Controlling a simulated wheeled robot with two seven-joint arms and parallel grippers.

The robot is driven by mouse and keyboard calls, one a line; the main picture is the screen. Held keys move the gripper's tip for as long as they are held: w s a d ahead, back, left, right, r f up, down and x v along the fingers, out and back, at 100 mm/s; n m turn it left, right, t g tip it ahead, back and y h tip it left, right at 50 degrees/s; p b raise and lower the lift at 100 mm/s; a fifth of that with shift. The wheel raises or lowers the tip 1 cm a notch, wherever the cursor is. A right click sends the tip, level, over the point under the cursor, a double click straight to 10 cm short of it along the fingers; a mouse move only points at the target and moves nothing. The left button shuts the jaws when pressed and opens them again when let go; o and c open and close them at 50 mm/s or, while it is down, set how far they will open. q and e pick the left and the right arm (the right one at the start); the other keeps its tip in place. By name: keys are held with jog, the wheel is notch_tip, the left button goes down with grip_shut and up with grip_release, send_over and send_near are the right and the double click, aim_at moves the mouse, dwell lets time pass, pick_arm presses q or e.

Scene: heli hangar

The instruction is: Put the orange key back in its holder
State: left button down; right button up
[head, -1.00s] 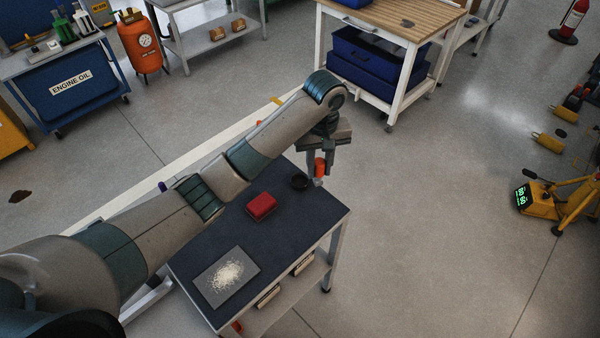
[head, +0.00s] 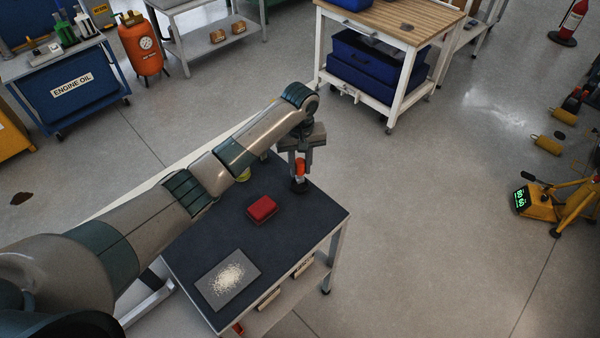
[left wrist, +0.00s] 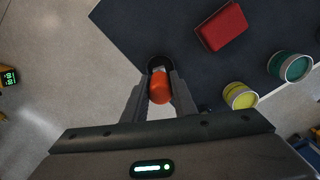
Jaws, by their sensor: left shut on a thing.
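My left gripper (head: 301,166) is shut on the orange key (head: 300,167), which hangs upright between its fingers. A round black holder (head: 299,187) stands on the dark table near its far corner, right below the key. In the left wrist view my gripper's fingers (left wrist: 160,98) flank the orange key (left wrist: 161,88), and the dark holder (left wrist: 157,63) shows just behind it, partly covered. I cannot tell whether the key's lower end is inside the holder or just above it. My right gripper is not in view.
The dark table (head: 283,250) also bears a red box (head: 262,208) and a grey mat (head: 215,292) with pale grains. Yellow (left wrist: 240,96) and green (left wrist: 291,67) cylinders stand beside the red box (left wrist: 222,25).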

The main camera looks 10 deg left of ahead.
aim_at(300, 173)
pick_arm(q)
jog(key=shift+f+p, duration=0.45)
jog(key=shift+f, duration=1.25)
jog(key=c, duration=1.4)
grip_release()
jog(key=shift+c, duration=0.2)
notch_tip(300, 173, up, 11)
jog(key=b, duration=0.3)
jog(key=shift+r, duration=0.55)
jog(key=shift+s+f, duration=0.1)
